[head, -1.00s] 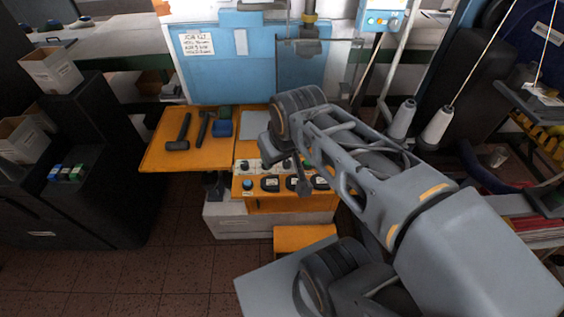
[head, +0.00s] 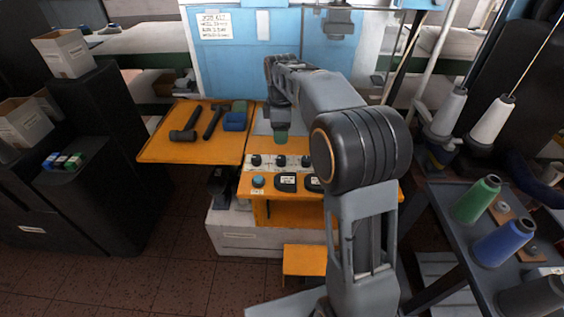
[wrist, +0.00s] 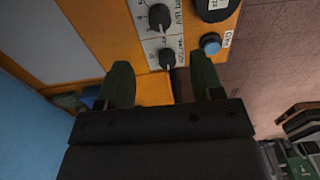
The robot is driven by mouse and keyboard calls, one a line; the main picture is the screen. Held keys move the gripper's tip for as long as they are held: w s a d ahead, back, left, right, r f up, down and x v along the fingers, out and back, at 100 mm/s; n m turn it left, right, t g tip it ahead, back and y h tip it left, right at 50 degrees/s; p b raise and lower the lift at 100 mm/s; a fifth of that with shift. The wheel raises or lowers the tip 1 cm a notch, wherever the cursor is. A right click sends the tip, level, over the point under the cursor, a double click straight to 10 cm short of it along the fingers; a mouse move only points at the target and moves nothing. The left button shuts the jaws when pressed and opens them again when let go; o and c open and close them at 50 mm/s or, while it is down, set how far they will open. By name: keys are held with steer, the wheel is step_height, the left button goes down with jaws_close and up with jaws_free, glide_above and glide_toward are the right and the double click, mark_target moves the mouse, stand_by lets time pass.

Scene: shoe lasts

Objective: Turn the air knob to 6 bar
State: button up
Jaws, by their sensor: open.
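A pale dial strip on the orange control panel carries dark knobs with white pointers. The air knob (wrist: 160,16), labelled "AIR bar", is near the top of the wrist view; in the head view it seems to be the middle knob (head: 281,161). Its setting is too small to read. Another knob (wrist: 167,58) lies below it in the wrist view, between the fingertip lines. My gripper (wrist: 158,63) has its two green fingers apart, with nothing held. In the head view my gripper (head: 281,136) hangs just behind and above the knobs.
A blue button (wrist: 210,43) sits beside the lower knob. Hammers (head: 184,134) and a blue block (head: 235,121) lie on the orange shelf (head: 160,150) at left. Thread spools (head: 503,243) stand on a rack at right. A blue panel (head: 265,78) rises behind.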

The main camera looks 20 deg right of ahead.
mark_target(282, 158)
step_height(282, 158, down, 11)
steer(key=shift+f+b, duration=0.1)
steer(key=shift+b, duration=0.45)
steer(key=c, duration=0.9)
